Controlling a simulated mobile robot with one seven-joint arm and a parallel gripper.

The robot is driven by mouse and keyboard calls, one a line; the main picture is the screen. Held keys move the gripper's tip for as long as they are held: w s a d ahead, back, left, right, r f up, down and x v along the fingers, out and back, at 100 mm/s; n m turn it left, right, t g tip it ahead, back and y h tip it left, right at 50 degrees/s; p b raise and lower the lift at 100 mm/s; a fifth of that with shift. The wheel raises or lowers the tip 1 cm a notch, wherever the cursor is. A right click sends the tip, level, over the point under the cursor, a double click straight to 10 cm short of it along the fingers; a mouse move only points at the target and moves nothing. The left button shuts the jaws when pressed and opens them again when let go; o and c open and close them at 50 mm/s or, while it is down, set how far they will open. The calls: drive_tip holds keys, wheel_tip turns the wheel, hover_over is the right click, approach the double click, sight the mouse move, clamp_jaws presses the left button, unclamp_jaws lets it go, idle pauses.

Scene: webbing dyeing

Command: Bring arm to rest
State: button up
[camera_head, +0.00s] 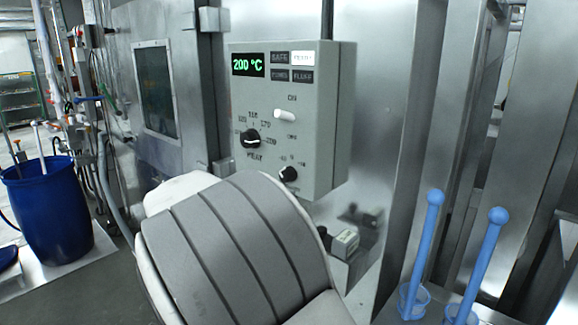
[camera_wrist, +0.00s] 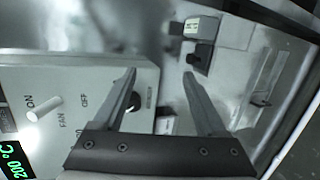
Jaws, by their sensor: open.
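My gripper (camera_wrist: 160,73) shows in the wrist view with its two fingers spread apart and nothing between them. It is in front of the grey control box (camera_wrist: 80,75), whose lower knob (camera_wrist: 134,102) lies just behind the left finger. In the head view my arm's grey and white link covers the lower middle, and the gripper itself is hidden. The control box (camera_head: 285,160) has a green display (camera_head: 248,64) reading 200 °C, a white fan switch (camera_head: 285,115), a black heat knob (camera_head: 251,138) and a lower black knob (camera_head: 288,174).
A small labelled box (camera_head: 345,241) sits low on the steel panel, right of my arm. Two blue ball-topped rods (camera_head: 424,240) (camera_head: 485,255) stand at the right.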

drive_tip(key=s+d+f+m+g+y, duration=0.1)
drive_tip(key=s+d+m+g+y, duration=0.15)
drive_tip(key=s+d, duration=0.5)
drive_tip(key=s+d+m+g+y, duration=0.25)
drive_tip(key=s+d+g, duration=0.2)
drive_tip(key=d, duration=0.55)
drive_tip(key=s+d+f+m+t+y, duration=0.1)
drive_tip(key=s+m+t+y, duration=0.2)
drive_tip(key=s, duration=1.5)
drive_tip(key=m+y, duration=0.1)
drive_tip(key=y, duration=0.2)
drive_tip(key=shift+d, duration=0.3)
